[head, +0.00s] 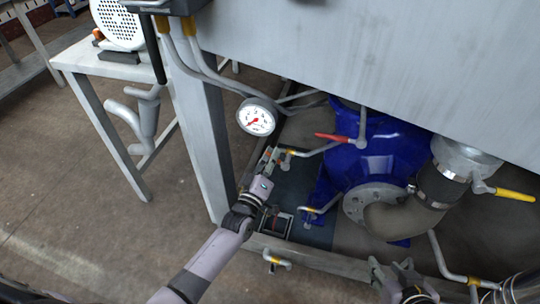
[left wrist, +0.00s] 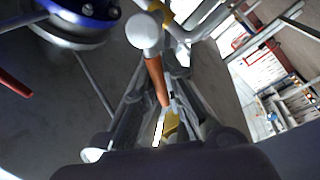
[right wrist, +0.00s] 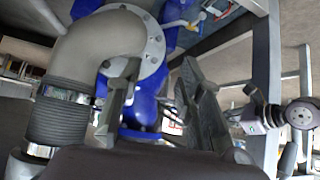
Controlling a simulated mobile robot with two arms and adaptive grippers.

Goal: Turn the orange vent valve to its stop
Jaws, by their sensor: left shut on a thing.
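The orange vent valve handle (left wrist: 157,80) runs between the fingers of my left gripper (left wrist: 162,108) in the left wrist view, below a round pale valve end. In the head view my left gripper (head: 270,158) is at the small pipe beside the blue pump, under the gauge, shut on this handle. It mostly hides the handle there, so the handle's exact angle is hard to tell. My right gripper (head: 392,270) is low at the right in the head view. Its fingers stand apart and empty in the right wrist view (right wrist: 160,95).
A round gauge (head: 257,117) hangs just above my left gripper. The blue pump (head: 375,155) carries a red lever (head: 333,137). A yellow lever (head: 515,195) is at the right. A grey post (head: 203,140) stands left of my left gripper. A frame rail (head: 330,262) crosses in front.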

